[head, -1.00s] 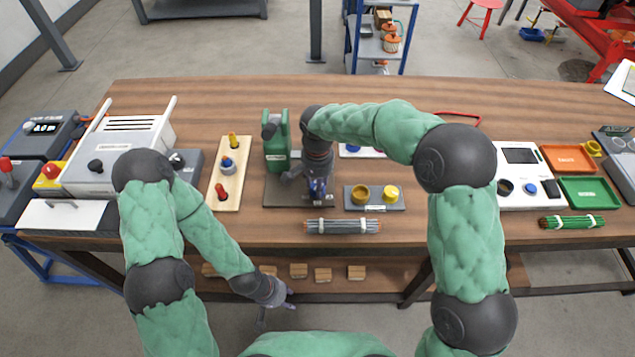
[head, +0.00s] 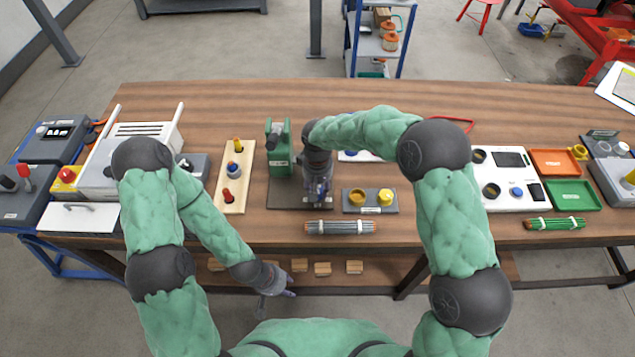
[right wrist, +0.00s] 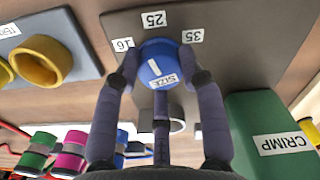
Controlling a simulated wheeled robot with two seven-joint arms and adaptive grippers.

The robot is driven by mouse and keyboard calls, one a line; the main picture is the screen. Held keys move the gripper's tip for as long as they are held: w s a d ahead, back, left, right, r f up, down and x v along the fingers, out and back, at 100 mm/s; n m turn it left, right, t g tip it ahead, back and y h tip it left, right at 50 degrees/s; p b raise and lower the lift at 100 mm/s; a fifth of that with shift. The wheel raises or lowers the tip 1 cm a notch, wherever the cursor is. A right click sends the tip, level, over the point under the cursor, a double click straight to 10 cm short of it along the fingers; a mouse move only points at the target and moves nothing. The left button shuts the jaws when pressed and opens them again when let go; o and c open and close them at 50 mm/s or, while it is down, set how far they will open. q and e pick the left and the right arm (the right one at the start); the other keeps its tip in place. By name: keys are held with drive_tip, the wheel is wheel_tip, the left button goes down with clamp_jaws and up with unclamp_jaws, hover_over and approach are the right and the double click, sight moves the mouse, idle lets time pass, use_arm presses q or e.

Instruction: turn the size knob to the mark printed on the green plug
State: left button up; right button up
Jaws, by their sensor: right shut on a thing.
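The blue size knob (right wrist: 158,62) sits on a dark plate (right wrist: 240,25) with white labels 16, 25 and 35 around it. A white line on its top points roughly toward the 25 label. My right gripper (right wrist: 160,75) is shut on the knob, one finger on each side; it also shows in the head view (head: 318,192). A green banded cylinder (right wrist: 36,152), perhaps the green plug, lies at lower left in the right wrist view; I cannot read any mark on it. My left gripper (head: 277,285) is low in front of the bench, empty, fingers apart.
A green crimp unit (right wrist: 270,135) stands beside the knob. A holder with two yellow rings (head: 370,208) is to the right, a grey rod bundle (head: 340,227) in front. A wooden board with coloured pegs (head: 233,180) is to the left. The bench's back is mostly clear.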

sight(317, 189)
drive_tip(key=n+p, duration=0.2)
drive_tip(key=n, duration=0.2)
drive_tip(key=shift+n+p, duration=1.25)
drive_tip(key=shift+n, duration=0.95)
drive_tip(key=shift+f, duration=0.1)
drive_tip(key=o, duration=1.1)
drive_tip(key=shift+o, duration=0.2)
wheel_tip(317, 189, up, 12)
